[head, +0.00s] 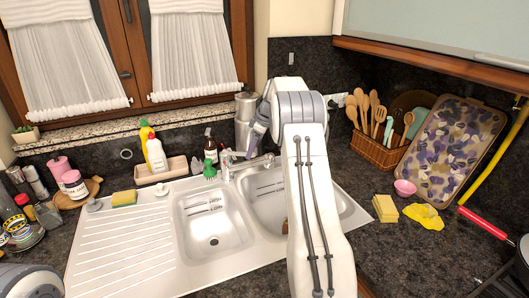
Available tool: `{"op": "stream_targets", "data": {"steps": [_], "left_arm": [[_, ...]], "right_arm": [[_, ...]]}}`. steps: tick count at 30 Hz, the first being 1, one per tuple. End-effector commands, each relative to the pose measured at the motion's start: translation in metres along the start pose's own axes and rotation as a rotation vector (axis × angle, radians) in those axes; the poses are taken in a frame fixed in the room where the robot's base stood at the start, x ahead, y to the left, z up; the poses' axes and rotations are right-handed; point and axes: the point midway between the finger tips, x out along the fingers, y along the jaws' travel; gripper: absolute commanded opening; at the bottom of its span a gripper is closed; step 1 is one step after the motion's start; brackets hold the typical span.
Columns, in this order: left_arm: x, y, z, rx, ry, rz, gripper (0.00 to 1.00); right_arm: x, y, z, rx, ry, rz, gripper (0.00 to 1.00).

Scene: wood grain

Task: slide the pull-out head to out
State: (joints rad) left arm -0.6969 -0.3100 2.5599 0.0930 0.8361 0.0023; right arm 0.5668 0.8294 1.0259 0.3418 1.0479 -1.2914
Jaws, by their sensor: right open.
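The sink faucet (228,172) stands at the back rim of the white double sink (120,245). Its spout runs right towards the pull-out head (268,160), which lies over the back of the right basin. My right gripper (252,153) points down from my white arm, just above and beside the spout. It is open; I cannot tell whether its fingers touch the head. My right arm covers much of the right basin and the wall behind. My left gripper is out of view; only part of my left arm shows at the bottom left corner.
Bottles in a tray (163,176), a green brush and a metal canister (245,112) stand behind the sink. A sponge (124,198) lies on the left drainboard rim. A utensil basket (376,152), a patterned tray (452,140) and cloths are on the right counter.

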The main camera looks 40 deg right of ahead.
Motion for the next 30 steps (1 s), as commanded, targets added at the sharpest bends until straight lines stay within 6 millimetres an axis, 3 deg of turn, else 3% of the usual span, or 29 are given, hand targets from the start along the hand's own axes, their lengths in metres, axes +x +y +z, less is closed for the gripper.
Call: {"op": "stream_targets", "data": {"steps": [1,3,6,11,21,30], "left_arm": [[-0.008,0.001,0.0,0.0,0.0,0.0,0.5],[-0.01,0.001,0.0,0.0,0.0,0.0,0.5],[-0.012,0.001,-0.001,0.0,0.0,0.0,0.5],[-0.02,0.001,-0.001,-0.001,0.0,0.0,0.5],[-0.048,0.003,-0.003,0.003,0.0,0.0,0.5],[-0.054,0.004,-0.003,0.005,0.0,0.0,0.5]], "right_arm": [[-0.005,0.024,0.02,0.004,0.004,0.02,0.74],[-0.008,0.042,0.039,-0.004,0.01,0.04,0.74],[-0.008,0.056,0.053,-0.012,0.013,0.054,0.74],[0.007,0.059,0.056,-0.015,0.013,0.054,0.74],[0.07,0.061,0.053,-0.015,0.013,0.055,0.74],[0.093,0.063,0.054,-0.015,0.013,0.058,0.74]]}}
